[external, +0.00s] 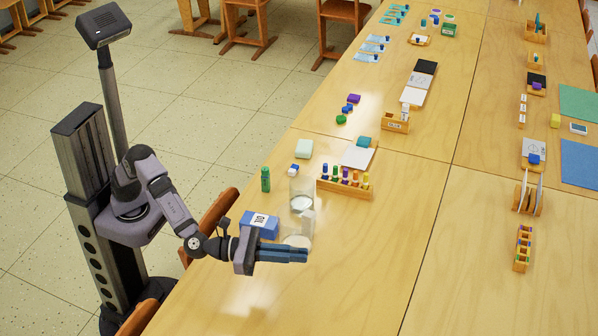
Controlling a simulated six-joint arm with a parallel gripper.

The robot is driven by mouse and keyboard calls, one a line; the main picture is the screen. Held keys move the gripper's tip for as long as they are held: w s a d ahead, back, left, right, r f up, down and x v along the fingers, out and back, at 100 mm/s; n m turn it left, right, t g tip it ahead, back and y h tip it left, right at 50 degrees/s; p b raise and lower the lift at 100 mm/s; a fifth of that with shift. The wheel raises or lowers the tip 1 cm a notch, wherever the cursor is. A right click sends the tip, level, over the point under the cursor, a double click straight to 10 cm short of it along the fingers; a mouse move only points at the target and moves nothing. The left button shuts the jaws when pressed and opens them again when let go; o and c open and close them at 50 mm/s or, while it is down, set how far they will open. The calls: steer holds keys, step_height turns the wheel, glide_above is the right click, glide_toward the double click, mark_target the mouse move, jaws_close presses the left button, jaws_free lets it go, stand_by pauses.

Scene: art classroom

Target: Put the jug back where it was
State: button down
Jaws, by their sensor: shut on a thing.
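My gripper (305,255) is low over the near table, its blue fingers pointing right. It is shut on a clear jug (306,226), which shows just behind and above the fingers. The jug's lower part is partly hidden by the fingers, so I cannot tell whether it touches the table. A second clear glass vessel (301,190) stands upright on the table just behind the jug.
A blue labelled box (260,224) sits left of the jug, close to my arm. A green cylinder (265,179) and a wooden rack of coloured bottles (343,188) stand farther back. The table to the right of my gripper is clear.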

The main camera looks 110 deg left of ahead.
steer(key=shift+n+y, duration=0.5)
steer(key=shift+y, duration=0.3)
steer(key=shift+s+d+f+p, duration=0.35)
steer(key=shift+f, duration=1.35)
steer(key=shift+s+d+f+p, duration=0.3)
steer(key=shift+s+f, duration=0.1)
steer(key=shift+f, duration=1.35)
steer(key=shift+s+d+f+p, duration=0.35)
steer(key=shift+f, duration=1.35)
steer(key=shift+f+b, duration=0.2)
steer(key=shift+b, duration=0.15)
steer(key=c, duration=1.9)
jaws_free()
steer(key=shift+r+p, duration=0.15)
steer(key=shift+p, duration=0.15)
steer(key=v, duration=1.2)
steer(key=shift+r+b, duration=0.25)
steer(key=shift+b, duration=0.1)
